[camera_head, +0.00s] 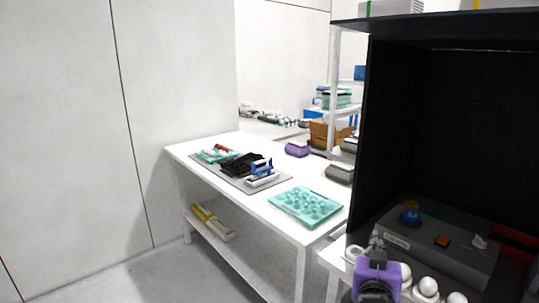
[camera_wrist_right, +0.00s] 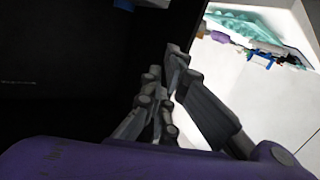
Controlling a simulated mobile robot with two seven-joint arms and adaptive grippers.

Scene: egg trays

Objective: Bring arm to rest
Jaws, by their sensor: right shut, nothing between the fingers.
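My right gripper (camera_head: 376,240) is at the bottom of the head view, its purple body low in the frame and its grey fingers pointing away from me. The fingers are shut with nothing between them. In the right wrist view the fingers (camera_wrist_right: 165,78) lie close together, with a dark surface to the left and a white table to the right. White eggs (camera_head: 428,287) sit right beside the gripper in the head view. A teal egg tray (camera_head: 287,206) lies on the white table beyond it. My left gripper is not in view.
A black cabinet (camera_head: 450,110) stands at the right, with a grey device (camera_head: 440,246) inside it. The white table (camera_head: 250,203) also bears a grey mat with black and blue tools (camera_head: 240,163) and a purple item (camera_head: 297,150). Open floor (camera_head: 140,280) is at the left.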

